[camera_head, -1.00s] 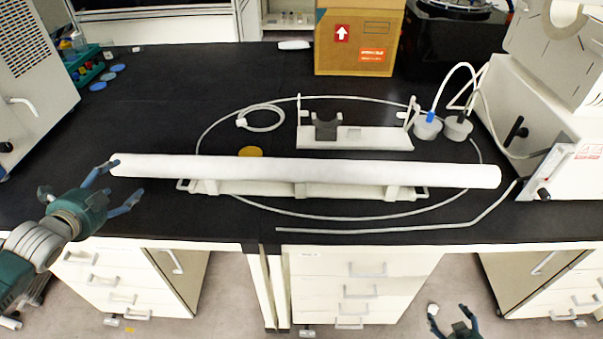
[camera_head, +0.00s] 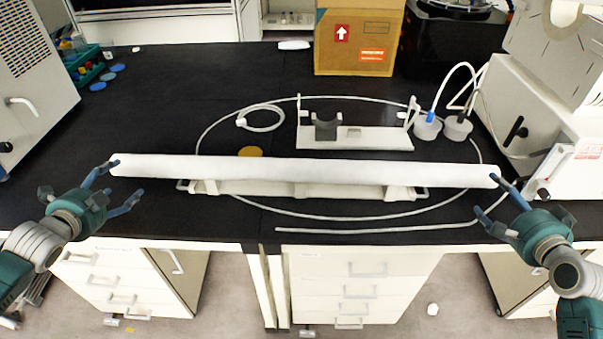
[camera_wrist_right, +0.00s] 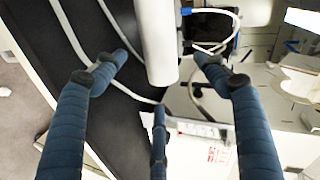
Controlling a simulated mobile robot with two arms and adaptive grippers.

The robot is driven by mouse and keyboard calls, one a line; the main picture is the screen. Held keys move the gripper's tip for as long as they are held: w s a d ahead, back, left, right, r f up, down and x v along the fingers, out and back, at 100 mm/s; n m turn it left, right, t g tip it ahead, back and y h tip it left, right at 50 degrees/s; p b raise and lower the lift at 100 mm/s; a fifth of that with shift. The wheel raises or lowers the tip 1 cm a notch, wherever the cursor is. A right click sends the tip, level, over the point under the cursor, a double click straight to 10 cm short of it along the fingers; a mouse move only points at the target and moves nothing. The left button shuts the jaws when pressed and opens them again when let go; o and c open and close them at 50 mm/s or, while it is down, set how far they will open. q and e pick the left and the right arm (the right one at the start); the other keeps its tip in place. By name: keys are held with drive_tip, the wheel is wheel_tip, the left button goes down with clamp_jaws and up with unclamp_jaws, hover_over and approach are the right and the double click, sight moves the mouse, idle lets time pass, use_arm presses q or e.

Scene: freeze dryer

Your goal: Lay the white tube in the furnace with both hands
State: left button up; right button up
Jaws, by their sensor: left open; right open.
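The long white tube (camera_head: 300,169) lies across a low white rack (camera_head: 345,191) on the black bench. My left gripper (camera_head: 124,184) is open at the tube's left end, its fingers around or beside that end; I cannot tell if they touch. My right gripper (camera_head: 492,204) is open near the tube's right end, with one finger close to the end's tip. In the right wrist view the tube's end (camera_wrist_right: 157,50) shows between and beyond the spread fingers of my right gripper (camera_wrist_right: 160,75). A white stand with a dark cradle (camera_head: 326,128) stands behind the tube; I cannot tell if it is the furnace.
A thin cable (camera_head: 222,127) loops around the rack. Two grey-white pots (camera_head: 457,128) with hoses stand at the back right, beside a white machine (camera_head: 570,120). A cardboard box (camera_head: 358,40) stands at the back. The bench's back left is mostly clear.

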sight(133, 173)
drive_tip(key=w+f+m, duration=0.1)
drive_tip(key=w, duration=0.3)
drive_tip(key=w+f+m, duration=0.1)
drive_tip(key=w, duration=0.3)
drive_tip(key=w+f+m, duration=0.1)
drive_tip(key=w, duration=0.3)
drive_tip(key=shift+w+a+f+m+g+y, duration=0.2)
drive_tip(key=shift+a+f+m+g+y, duration=0.1)
drive_tip(key=shift+f+m+g+y, duration=0.1)
use_arm(q)
drive_tip(key=shift+x, duration=4)
use_arm(e)
drive_tip(key=shift+w, duration=0.1)
use_arm(q)
drive_tip(key=c, duration=1.3)
use_arm(e)
drive_tip(key=c, duration=1.2)
use_arm(q)
drive_tip(key=shift+o, duration=0.2)
use_arm(e)
drive_tip(key=shift+c, duration=0.3)
drive_tip(key=shift+r, duration=0.1)
